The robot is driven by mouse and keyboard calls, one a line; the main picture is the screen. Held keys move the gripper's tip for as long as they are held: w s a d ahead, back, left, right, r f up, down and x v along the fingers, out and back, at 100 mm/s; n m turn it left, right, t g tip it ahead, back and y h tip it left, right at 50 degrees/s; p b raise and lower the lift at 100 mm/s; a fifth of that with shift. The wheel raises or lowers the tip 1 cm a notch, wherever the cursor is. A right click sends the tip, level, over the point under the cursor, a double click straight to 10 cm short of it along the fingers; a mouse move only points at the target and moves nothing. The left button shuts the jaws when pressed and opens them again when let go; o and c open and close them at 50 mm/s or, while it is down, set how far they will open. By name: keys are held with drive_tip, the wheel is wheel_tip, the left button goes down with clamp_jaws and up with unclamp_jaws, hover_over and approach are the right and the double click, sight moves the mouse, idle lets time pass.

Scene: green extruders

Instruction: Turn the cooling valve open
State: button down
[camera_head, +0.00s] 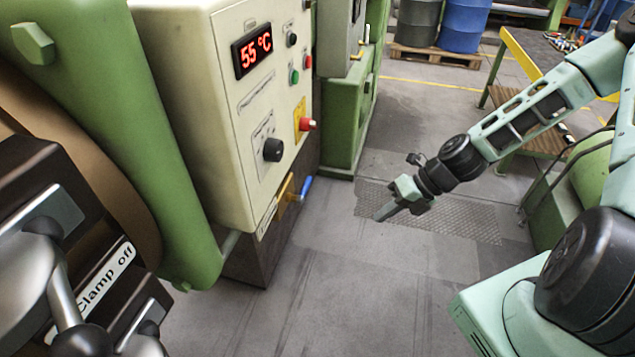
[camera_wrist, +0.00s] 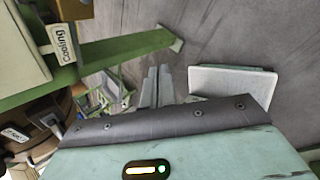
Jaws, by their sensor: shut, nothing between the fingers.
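The cooling valve (camera_head: 286,191) is a small brass fitting with a blue lever (camera_head: 305,188), low at the right edge of the cream control cabinet (camera_head: 190,100) in the head view. The lever slants up to the right there. A white label (camera_head: 267,218) sits beside the valve; in the wrist view a label (camera_wrist: 62,43) reads "Cooling". I cannot make out the blue lever in the wrist view. My gripper (camera_head: 381,215) is to the right of the valve, apart from it, over the floor. Its fingers (camera_wrist: 159,74) are together and empty.
The cabinet carries a red 55 °C display (camera_head: 252,50), a black knob (camera_head: 273,150) and a red button (camera_head: 307,124). A "Clamp off" panel (camera_head: 105,280) is at lower left. Open floor (camera_head: 320,270) lies between the cabinet and my arm.

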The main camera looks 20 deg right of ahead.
drive_tip(key=w+r+n+t+h, duration=0.1)
drive_tip(key=w+r+n+t, duration=0.2)
drive_tip(key=w+n, duration=0.25)
drive_tip(key=n+t+y+b, duration=0.1)
drive_tip(key=n+t+y, duration=0.1)
drive_tip(key=n, duration=0.4)
approach(308, 184)
drive_tip(key=x, duration=0.5)
drive_tip(key=shift+w+a+r, duration=0.1)
drive_tip(key=shift+a, duration=0.2)
drive_tip(key=shift+w+a+f, duration=0.25)
drive_tip(key=shift+a+f, duration=0.05)
drive_tip(key=shift+f, duration=0.05)
drive_tip(key=shift+w+a+f, duration=0.1)
drive_tip(key=shift+w+f, duration=0.1)
drive_tip(key=shift+f, duration=0.1)
drive_tip(key=shift+f+p, duration=0.3)
drive_tip(key=shift+p, duration=0.1)
drive_tip(key=shift+f, duration=0.15)
